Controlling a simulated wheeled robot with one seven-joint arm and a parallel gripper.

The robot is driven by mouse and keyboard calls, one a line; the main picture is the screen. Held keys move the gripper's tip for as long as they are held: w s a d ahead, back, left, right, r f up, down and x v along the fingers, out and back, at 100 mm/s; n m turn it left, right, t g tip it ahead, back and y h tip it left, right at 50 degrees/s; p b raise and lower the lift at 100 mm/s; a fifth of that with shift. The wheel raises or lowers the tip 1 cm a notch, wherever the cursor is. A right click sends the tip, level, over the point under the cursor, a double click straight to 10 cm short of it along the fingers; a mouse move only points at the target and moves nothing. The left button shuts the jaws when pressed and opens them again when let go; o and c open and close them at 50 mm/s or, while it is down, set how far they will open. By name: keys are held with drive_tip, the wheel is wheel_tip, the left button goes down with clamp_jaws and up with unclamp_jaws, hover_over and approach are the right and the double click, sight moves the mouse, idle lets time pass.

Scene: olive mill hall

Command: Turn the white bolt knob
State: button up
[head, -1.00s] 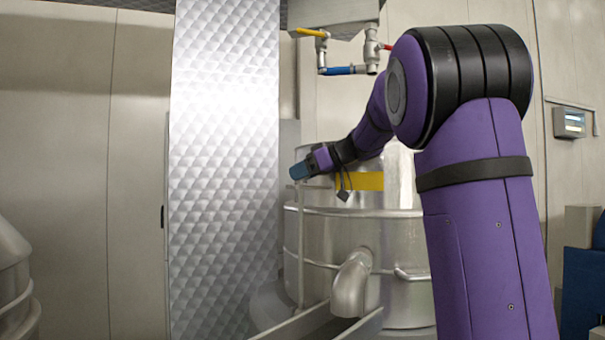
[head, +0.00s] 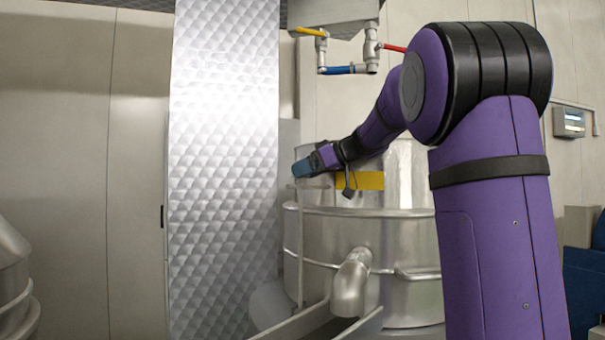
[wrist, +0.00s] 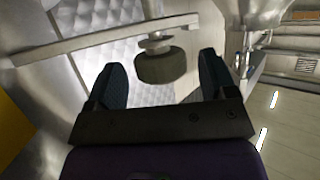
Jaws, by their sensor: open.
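In the wrist view a round knob (wrist: 160,66) sits on a short stem below a metal bar, looking grey-brown in shadow rather than white. My gripper (wrist: 161,60) is open, with one dark finger on each side of the knob. Gaps show between the knob and both fingers. How deep the knob sits between them is hard to tell. In the head view my gripper (head: 303,168) is at the upper left side of the steel vessel (head: 325,235), its blue fingers pointing left. The knob cannot be made out there.
A tall quilted metal panel (head: 222,150) stands just left of my gripper. Valves with yellow (head: 311,32) and red (head: 394,48) handles hang above the vessel. An outlet pipe (head: 350,285) sticks out low in front. The metal bar (wrist: 100,40) crosses beyond my fingers.

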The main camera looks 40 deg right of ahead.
drive_tip(key=v, duration=0.9)
drive_tip(key=shift+s, duration=0.2)
drive_tip(key=shift+d, duration=0.1)
